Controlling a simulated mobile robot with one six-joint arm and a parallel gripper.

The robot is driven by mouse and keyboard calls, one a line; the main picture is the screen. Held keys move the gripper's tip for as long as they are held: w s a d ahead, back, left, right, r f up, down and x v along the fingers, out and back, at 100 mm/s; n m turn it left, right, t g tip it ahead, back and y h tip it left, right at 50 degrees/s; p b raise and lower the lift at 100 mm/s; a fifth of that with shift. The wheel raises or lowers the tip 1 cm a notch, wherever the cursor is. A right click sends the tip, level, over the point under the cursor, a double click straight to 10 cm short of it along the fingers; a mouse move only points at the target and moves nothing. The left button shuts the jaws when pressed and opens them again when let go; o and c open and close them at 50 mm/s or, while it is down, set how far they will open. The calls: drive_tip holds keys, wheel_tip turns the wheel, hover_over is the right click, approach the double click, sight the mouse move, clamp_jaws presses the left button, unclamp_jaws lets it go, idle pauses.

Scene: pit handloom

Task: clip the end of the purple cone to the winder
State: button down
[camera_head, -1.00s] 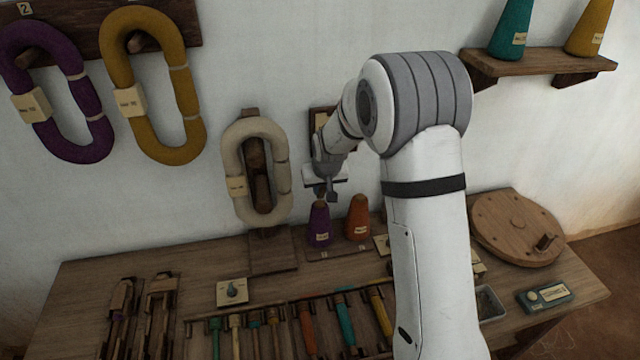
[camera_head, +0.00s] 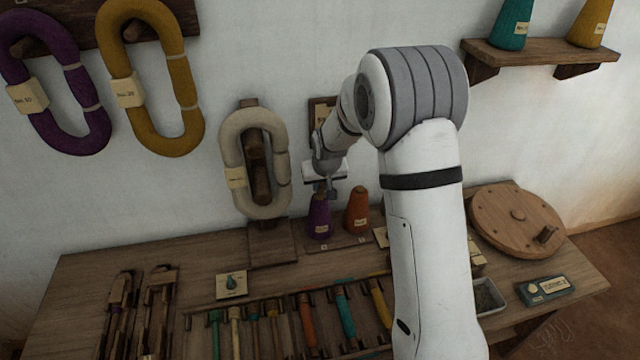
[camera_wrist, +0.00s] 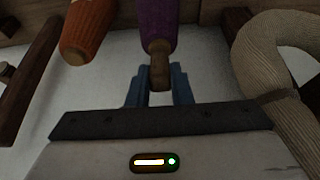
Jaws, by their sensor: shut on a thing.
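The purple cone (camera_head: 319,218) stands upright on a small board at the back of the bench, left of an orange cone (camera_head: 357,211). My gripper (camera_head: 325,190) is right above it. In the wrist view the gripper's blue fingers (camera_wrist: 160,88) are shut on the brown tip (camera_wrist: 159,70) at the end of the purple cone (camera_wrist: 157,22). A loose thread end is too small to make out. A winder cannot be told for sure; a round wooden disc with a small peg (camera_head: 518,222) lies at the bench's right end.
A cream skein (camera_head: 228,165) hangs on a wooden stand just left of the purple cone. The orange cone also shows close by in the wrist view (camera_wrist: 86,30). A rack with several coloured bobbins (camera_head: 306,320) lies in front. Bare bench (camera_head: 165,245) shows at the left.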

drive_tip(key=shift+r+p, duration=1.15)
drive_tip(key=shift+r, duration=1.35)
